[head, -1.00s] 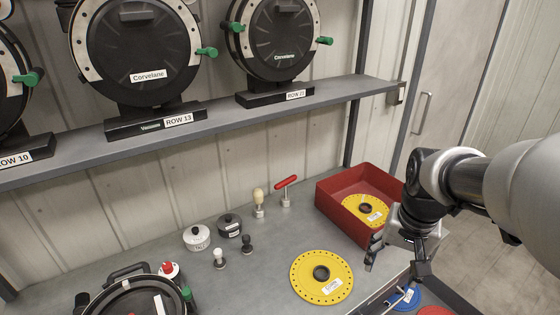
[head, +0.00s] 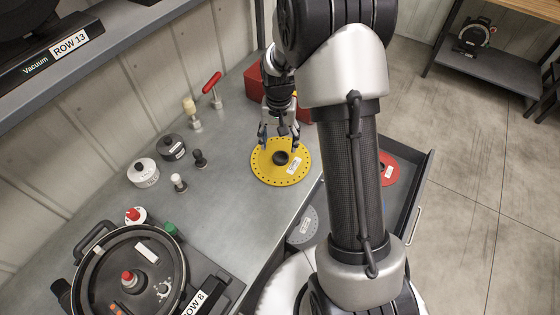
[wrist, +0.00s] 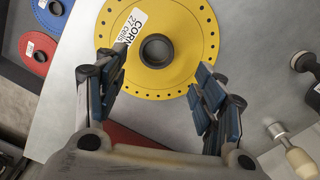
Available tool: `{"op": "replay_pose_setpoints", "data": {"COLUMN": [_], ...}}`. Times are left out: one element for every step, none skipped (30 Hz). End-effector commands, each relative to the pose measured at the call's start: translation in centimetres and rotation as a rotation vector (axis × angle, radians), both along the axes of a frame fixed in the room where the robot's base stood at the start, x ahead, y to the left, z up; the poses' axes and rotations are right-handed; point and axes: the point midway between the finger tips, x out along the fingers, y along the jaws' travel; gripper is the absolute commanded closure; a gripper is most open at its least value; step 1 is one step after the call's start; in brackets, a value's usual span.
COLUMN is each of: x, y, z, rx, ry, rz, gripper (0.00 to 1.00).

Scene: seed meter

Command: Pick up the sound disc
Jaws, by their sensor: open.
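A yellow disc (head: 264,173) lies flat on the grey bench, with small holes around its rim and a black raised hub (head: 281,158) at its centre. In the wrist view the yellow disc (wrist: 190,45) carries a white label reading CORN 27 cells. My gripper (head: 281,142) is open and empty over the back edge of this disc. In the wrist view my gripper (wrist: 160,88) has its fingers spread to either side, with the hub ahead between them. I cannot tell the exact height above the disc.
The red bin (head: 253,88) stands behind my gripper, partly hidden. The open drawer at right holds a red disc (head: 389,168) and a grey disc (head: 303,228); a blue disc (wrist: 55,12) shows in the wrist view. Knobs, weights and a round seed meter (head: 128,270) stand left.

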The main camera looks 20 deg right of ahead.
Motion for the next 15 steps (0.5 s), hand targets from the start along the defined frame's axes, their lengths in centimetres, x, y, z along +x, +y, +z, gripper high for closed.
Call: {"op": "replay_pose_setpoints", "data": {"x": [-0.1, 0.0, 0.0, 0.0, 0.0, 0.0, 0.0, 0.0, 0.0, -0.1, -0.1, -0.1, -0.1, -0.2, -0.3], "y": [0.0, 0.0, 0.0, 0.0, 0.0, 0.0, 0.0, 0.0, -0.1, -0.1, -0.2, -0.3, -0.3, -0.4, -0.5], "z": [-1.0, -1.3, -1.6, -1.8, -2.0, -2.1, -2.2, -2.3, -2.5, -2.7, -3.0, -3.5, -4.0, -4.5, -5.2], "rx": [0.001, 0.000, 0.001, 0.001, 0.001, 0.001, 0.001, 0.001, 0.001, 0.001, 0.001, 0.001, 0.001, 0.000, 0.001], "ry": [0.003, 0.002, 0.001, 0.001, 0.001, 0.001, 0.001, 0.001, 0.001, 0.001, 0.001, 0.001, 0.001, 0.002, 0.003], "rz": [0.000, 0.000, 0.000, 0.000, 0.000, 0.000, 0.000, 0.000, 0.000, 0.000, 0.000, 0.000, 0.000, 0.000, 0.000], "gripper": [0.37, 0.37, 0.37, 0.37, 0.37, 0.37, 0.37, 0.37, 0.37, 0.37, 0.37, 0.37, 0.37, 0.37, 0.37]}}
